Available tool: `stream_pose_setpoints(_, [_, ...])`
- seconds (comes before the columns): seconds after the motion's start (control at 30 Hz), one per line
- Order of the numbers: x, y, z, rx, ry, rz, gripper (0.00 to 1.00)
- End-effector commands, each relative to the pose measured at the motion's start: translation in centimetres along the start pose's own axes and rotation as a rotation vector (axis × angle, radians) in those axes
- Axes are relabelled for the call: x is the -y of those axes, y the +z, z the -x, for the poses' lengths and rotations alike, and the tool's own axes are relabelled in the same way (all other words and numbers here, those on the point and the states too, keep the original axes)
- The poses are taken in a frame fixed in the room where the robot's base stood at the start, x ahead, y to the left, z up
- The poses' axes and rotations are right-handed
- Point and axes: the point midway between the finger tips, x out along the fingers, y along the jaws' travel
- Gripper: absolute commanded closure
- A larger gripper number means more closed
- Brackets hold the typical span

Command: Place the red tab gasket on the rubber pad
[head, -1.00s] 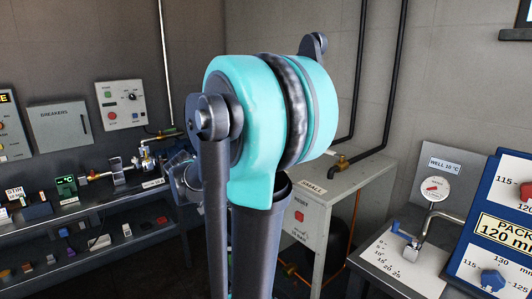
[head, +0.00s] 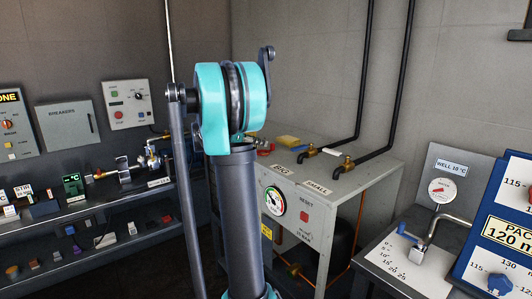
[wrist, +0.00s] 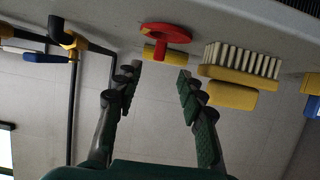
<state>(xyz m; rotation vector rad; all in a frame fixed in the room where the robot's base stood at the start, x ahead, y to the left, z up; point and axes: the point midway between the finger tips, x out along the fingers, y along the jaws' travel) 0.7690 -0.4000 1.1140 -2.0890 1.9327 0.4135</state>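The red tab gasket (wrist: 166,33) shows in the wrist view as a flat red ring with a tab, beyond my fingertips and slightly right of centre. A red bit (head: 266,151) on the cabinet top, just right of my arm in the head view, looks like the same piece. My gripper (wrist: 157,76) is open and empty, its two dark fingers spread with the gasket ahead of the gap, apart from it. The gripper is hidden in the head view. I cannot make out the rubber pad in either view.
Brass valves (head: 345,163) and black pipes stand on the right of the cabinet top (head: 365,170). A cluttered bench (head: 90,210) is at left, a gauge panel (head: 440,190) at right.

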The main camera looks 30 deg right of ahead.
Motion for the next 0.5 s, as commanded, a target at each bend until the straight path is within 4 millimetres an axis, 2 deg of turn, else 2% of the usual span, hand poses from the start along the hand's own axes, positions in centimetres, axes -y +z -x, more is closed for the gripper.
stream_pose_setpoints(0.03, [-0.1,0.0,-1.0,0.000,0.004,-0.001,0.60])
stream_pose_setpoints(0.13, [0.0,0.0,-2.3,0.001,0.001,0.000,0.60])
stream_pose_setpoints(0.5, [-0.1,0.0,-4.7,0.001,0.002,0.000,0.60])
